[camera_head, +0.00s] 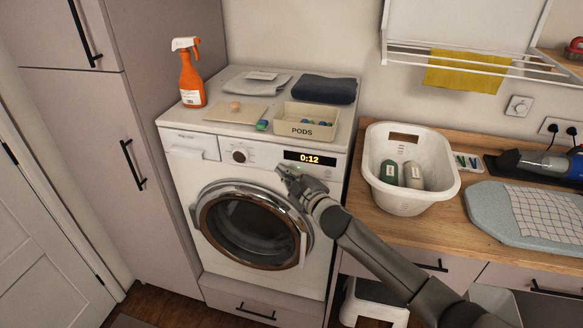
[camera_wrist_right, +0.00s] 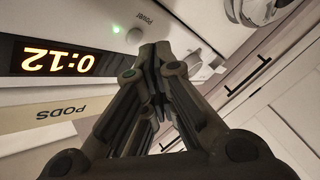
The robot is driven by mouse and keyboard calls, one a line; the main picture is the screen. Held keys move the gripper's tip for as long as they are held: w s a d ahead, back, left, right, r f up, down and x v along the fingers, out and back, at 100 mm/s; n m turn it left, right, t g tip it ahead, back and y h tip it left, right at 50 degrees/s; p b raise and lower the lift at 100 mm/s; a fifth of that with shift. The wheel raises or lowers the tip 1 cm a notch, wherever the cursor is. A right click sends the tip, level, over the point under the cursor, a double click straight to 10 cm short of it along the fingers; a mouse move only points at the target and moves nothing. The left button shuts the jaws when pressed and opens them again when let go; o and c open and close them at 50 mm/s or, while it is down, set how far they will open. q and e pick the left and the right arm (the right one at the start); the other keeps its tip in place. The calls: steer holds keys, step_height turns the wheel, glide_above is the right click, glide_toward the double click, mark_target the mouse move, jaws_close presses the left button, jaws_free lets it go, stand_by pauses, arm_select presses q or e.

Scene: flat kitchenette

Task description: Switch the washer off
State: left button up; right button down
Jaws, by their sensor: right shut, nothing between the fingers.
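The white washer (camera_head: 185,185) stands at the left under a counter-height top, its round door shut. Its display (camera_head: 308,158) is lit and reads 0:12; the display also shows upside down in the right wrist view (camera_wrist_right: 58,62). There, a round power button (camera_wrist_right: 133,37) sits beside the word "Power", with a small green light (camera_wrist_right: 116,29) lit next to it. My right gripper (camera_head: 284,172) is shut and empty at the control panel, just below and left of the display. Its fingertips (camera_wrist_right: 160,50) appear close to the button; I cannot tell whether they touch the panel.
The washer's dial (camera_head: 239,156) is left of my gripper. On top stand an orange spray bottle (camera_head: 191,80), a PODS box (camera_head: 305,117) and folded cloths (camera_head: 325,88). A white laundry basket (camera_head: 405,195) stands on the wooden counter to the right.

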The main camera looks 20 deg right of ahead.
steer(key=shift+w+d, duration=0.25)
steer(key=shift+w, duration=0.1)
steer(key=shift+w+d, duration=0.1)
steer(key=shift+w, duration=0.05)
stand_by(0.4)
steer(key=shift+s+a, duration=0.35)
steer(key=shift+s, duration=0.2)
steer(key=s+a+p, duration=0.2)
steer(key=s+a, duration=0.1)
steer(key=s, duration=0.2)
steer(key=shift+a, duration=0.2)
stand_by(0.4)
